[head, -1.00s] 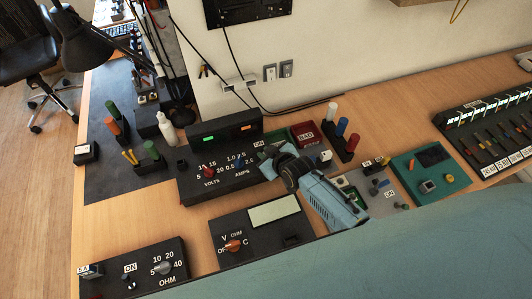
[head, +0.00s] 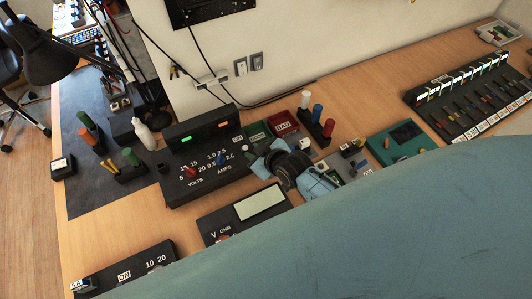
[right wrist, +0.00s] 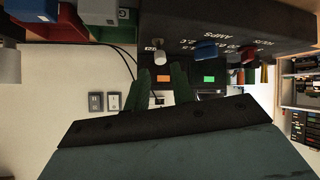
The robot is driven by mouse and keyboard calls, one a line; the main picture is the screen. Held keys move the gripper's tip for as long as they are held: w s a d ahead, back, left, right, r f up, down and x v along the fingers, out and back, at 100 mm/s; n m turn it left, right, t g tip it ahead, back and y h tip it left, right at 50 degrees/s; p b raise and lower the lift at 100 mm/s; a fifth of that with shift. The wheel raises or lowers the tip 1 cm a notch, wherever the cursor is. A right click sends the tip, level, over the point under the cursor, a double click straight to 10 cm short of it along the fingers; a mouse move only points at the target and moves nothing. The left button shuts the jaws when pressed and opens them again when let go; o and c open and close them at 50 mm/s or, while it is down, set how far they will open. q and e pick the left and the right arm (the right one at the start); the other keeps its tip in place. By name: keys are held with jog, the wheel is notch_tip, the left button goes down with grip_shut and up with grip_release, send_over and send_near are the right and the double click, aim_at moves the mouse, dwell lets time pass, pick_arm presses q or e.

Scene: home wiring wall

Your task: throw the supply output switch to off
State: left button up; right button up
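The black power supply (head: 200,188) stands mid-bench, with a red volts knob, a blue amps knob, and lit green and orange displays. My right gripper (head: 262,165) is at the supply's right end in the head view and covers the output switch there. In the right wrist view, the supply (right wrist: 225,22) appears upside down. A pale switch lever (right wrist: 160,56) shows beside the blue knob, just beyond the gap between the two fingers of my right gripper (right wrist: 160,78). The fingers are apart with nothing visible between them; contact with the lever cannot be told. My left gripper is not in view.
Green and red bins (head: 284,122) sit behind the gripper, with several coloured posts (head: 317,122) to their right. A meter (head: 259,204) lies in front of the supply. A breaker panel (head: 470,100) is at right. My arm covers the lower right.

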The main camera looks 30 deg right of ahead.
jog(key=v, duration=0.7)
jog(key=shift+p, duration=0.35)
dwell(0.4)
